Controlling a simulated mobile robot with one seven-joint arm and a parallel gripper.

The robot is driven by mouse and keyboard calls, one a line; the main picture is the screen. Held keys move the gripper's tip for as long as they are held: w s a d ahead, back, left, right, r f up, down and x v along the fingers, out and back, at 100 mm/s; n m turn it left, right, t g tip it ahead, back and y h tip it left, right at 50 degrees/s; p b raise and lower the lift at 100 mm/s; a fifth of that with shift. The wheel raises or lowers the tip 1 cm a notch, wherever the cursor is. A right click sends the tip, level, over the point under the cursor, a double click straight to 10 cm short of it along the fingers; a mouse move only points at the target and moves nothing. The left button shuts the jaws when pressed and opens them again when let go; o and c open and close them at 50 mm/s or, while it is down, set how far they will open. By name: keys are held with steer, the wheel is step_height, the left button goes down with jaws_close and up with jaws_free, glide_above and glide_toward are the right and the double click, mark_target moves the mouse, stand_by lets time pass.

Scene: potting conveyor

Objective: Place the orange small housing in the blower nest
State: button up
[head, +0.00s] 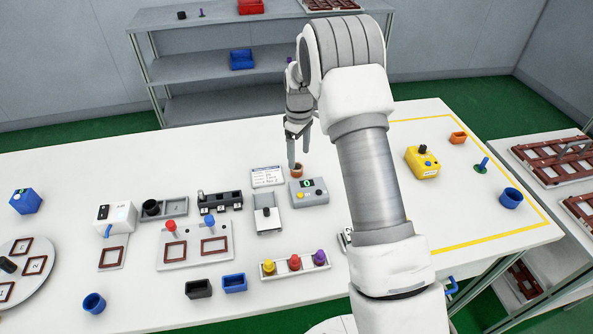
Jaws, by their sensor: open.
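A small orange open-topped housing (458,138) sits on the right part of the table, inside the yellow-lined area. A second small orange-brown piece (297,171) sits at the back edge of a grey device (309,193) with a small green display. My gripper (299,152) is open, pointing down, just above and around this second piece; I cannot tell whether a finger touches it. The piece is partly hidden by the left finger. No part is clearly recognisable as the blower nest; the grey device under the orange-brown piece may be it.
A yellow box (422,162) with a black knob and a blue cup (510,198) stand on the right. A white box (116,217), a black-slotted rack (220,202) and a tray with coloured knobs (295,265) stand left and front. My arm hides the table's middle right.

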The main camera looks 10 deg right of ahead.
mark_target(297, 164)
steer(key=shift+w+a+f, duration=0.15)
steer(key=shift+w+f, duration=0.05)
steer(key=shift+f, duration=1.2)
steer(key=shift+w+a+f, duration=0.15)
steer(key=shift+f, duration=1.2)
jaws_close()
steer(key=shift+r, duration=0.1)
